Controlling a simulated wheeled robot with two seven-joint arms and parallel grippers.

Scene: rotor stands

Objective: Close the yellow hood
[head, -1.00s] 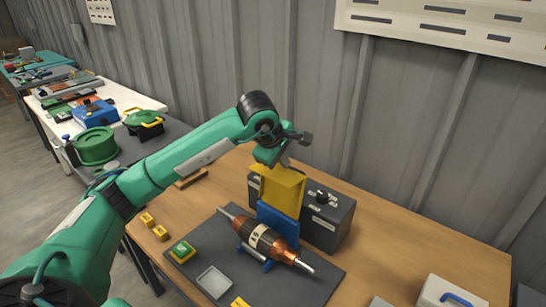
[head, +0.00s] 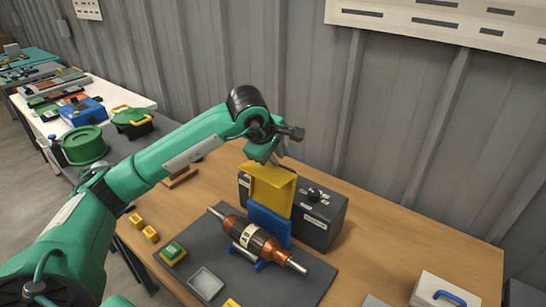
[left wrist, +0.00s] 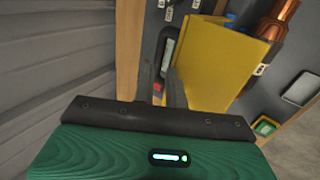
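The yellow hood (head: 272,190) stands raised behind the rotor, above a blue upright part (head: 268,224). It also shows large in the left wrist view (left wrist: 220,65). The rotor (head: 252,236), dark with copper-coloured ends, lies on blue supports in front, uncovered. My left gripper (head: 281,158) is at the upper back edge of the hood, pointing down. In the left wrist view its dark fingers (left wrist: 168,88) are right beside the hood's edge; whether they touch it, and how far apart they are, is unclear. My right gripper is not in view.
A dark grey box (head: 318,222) with a black knob stands directly behind the hood. On the dark mat (head: 300,290) are a green button on a yellow base (head: 173,252) and a grey tray (head: 206,283). A white case with a blue handle (head: 440,293) stands at right. The table's right part is mostly clear.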

